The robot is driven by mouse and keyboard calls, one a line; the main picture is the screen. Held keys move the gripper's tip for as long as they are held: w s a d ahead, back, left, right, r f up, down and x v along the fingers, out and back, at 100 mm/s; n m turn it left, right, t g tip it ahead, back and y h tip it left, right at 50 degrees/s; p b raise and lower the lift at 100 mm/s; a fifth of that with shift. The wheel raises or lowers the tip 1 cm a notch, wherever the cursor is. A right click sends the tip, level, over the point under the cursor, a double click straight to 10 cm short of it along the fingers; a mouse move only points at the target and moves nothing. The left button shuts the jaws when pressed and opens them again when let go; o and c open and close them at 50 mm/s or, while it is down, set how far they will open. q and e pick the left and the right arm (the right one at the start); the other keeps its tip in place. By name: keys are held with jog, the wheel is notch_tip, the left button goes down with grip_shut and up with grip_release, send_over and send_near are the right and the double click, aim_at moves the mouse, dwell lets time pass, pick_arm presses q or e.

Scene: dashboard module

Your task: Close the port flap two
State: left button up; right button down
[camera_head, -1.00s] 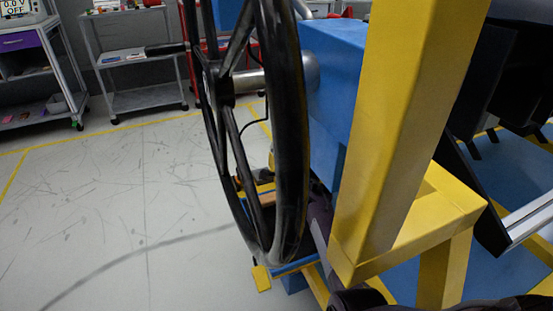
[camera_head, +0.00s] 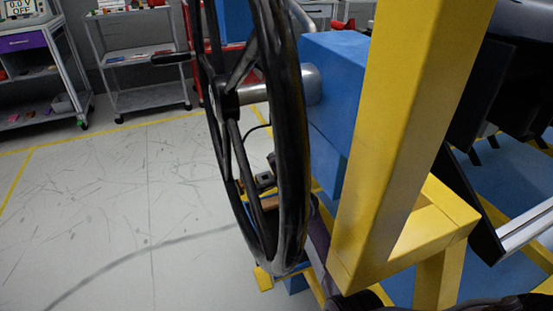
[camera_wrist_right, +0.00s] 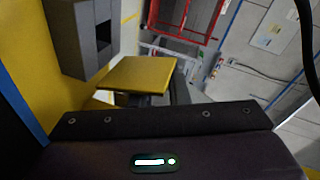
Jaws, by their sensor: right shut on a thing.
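In the right wrist view, a flat yellow plate (camera_wrist_right: 137,75) that looks like the port flap stands out at the middle, beside a grey box (camera_wrist_right: 82,38) with a dark square opening. My right gripper (camera_wrist_right: 150,98) reaches up from the bottom edge to the plate and is shut on it; its fingertips are mostly hidden under the plate. The grey opening is uncovered. In the head view, neither the flap nor the port can be made out. My left gripper is not in view.
In the head view, a black steering wheel (camera_head: 292,130) on a blue housing (camera_head: 335,75) and a thick yellow post (camera_head: 415,120) stand close in front. Shelves (camera_head: 145,70) are at the back left. The floor (camera_head: 100,220) at left is clear.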

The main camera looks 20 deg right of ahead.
jog(key=c, duration=1.7)
grip_release()
jog(key=shift+c, duration=0.2)
jog(key=shift+s, duration=0.1)
